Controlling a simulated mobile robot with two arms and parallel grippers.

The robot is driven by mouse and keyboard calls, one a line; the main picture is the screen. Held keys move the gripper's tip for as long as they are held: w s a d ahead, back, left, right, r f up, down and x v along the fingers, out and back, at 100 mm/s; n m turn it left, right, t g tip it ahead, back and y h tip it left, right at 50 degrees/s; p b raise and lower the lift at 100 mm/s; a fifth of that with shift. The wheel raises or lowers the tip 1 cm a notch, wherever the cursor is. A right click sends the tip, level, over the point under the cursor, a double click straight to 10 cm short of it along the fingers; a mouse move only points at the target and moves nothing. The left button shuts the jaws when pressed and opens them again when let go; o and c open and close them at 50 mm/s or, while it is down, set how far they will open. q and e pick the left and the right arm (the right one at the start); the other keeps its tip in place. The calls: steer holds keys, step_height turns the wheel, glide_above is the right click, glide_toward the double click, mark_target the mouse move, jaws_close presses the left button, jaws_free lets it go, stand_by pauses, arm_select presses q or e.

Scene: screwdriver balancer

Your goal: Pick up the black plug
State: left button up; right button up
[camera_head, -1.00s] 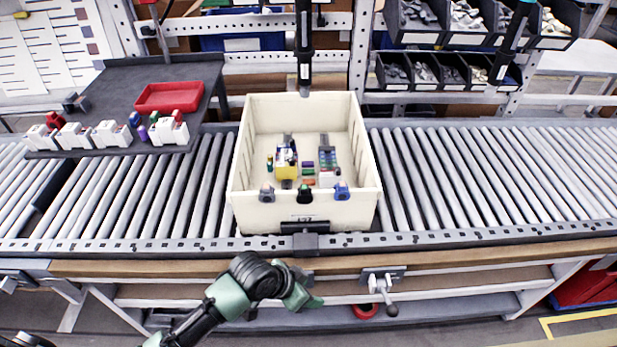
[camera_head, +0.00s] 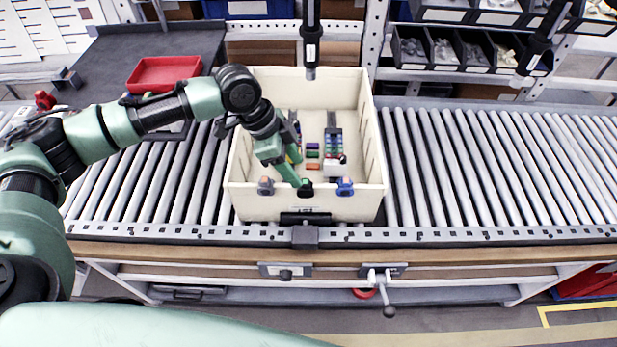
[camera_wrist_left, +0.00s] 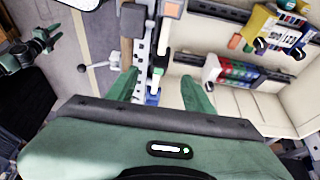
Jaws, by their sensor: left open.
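The black plug (camera_head: 306,188) sits on the middle of the crate's front wall, between an orange-and-grey plug (camera_head: 265,186) and a blue plug (camera_head: 345,187). My left gripper (camera_head: 295,182) is open, with its green fingers pointing down just at the black plug and partly covering it. In the left wrist view the fingers (camera_wrist_left: 160,92) stand apart, with the black plug (camera_wrist_left: 160,62) and the blue plug (camera_wrist_left: 153,97) showing in line with the gap. I cannot tell whether a finger touches it. A green-and-black part at the left there seems to be my right gripper (camera_wrist_left: 38,48).
The cream crate (camera_head: 372,130) stands on the roller conveyor (camera_head: 480,170) and holds several coloured parts (camera_head: 333,150). A dark tool (camera_head: 311,45) hangs above its back. A red tray (camera_head: 163,73) lies on the side table at left.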

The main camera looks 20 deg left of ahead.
mark_target(305, 185)
arm_select(q)
steer(key=shift+w+p+x, duration=0.15)
steer(key=shift+x, duration=0.45)
steer(key=shift+w+p+x, duration=0.15)
steer(key=shift+x, duration=0.45)
steer(key=shift+s+d+f+p, duration=0.15)
steer(key=shift+f+p, duration=0.1)
steer(key=shift+p, duration=0.05)
steer(key=x, duration=0.2)
steer(key=p+x, duration=0.1)
steer(key=x, duration=0.1)
steer(key=shift+s+f+p, duration=0.15)
steer(key=shift+s+p, duration=0.1)
steer(key=shift+p, duration=0.05)
steer(key=shift+w+f, duration=0.1)
steer(key=shift+f, duration=0.05)
steer(key=shift+c, duration=0.3)
jaws_close()
arm_select(e)
step_height(305, 185, up, 3)
steer(key=shift+f, duration=0.1)
steer(key=shift+s, duration=0.1)
